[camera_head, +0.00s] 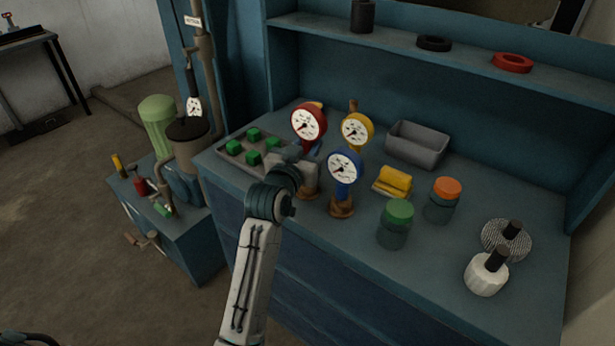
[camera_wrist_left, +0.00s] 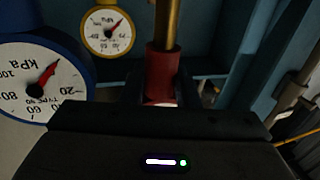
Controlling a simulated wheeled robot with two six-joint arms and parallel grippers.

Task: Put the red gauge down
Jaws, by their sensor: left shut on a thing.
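The red gauge (camera_head: 309,121) has a white dial that faces the head camera, and it is upright above the bench top. My left gripper (camera_head: 306,170) is shut on it below the dial. In the left wrist view, the red part of the gauge (camera_wrist_left: 161,72) and a brass stem sit between my dark fingers (camera_wrist_left: 159,92). The gripper and wrist hide part of the gauge's lower end, and I cannot tell whether it touches the bench. My right gripper is not in view.
A blue gauge (camera_head: 345,167) stands close on the right, with a yellow gauge (camera_head: 357,129) behind. A tray (camera_head: 226,160) with green blocks lies left. A grey bin (camera_head: 418,146), yellow block (camera_head: 394,181) and lidded jars (camera_head: 393,226) are further right on the bench (camera_head: 440,275).

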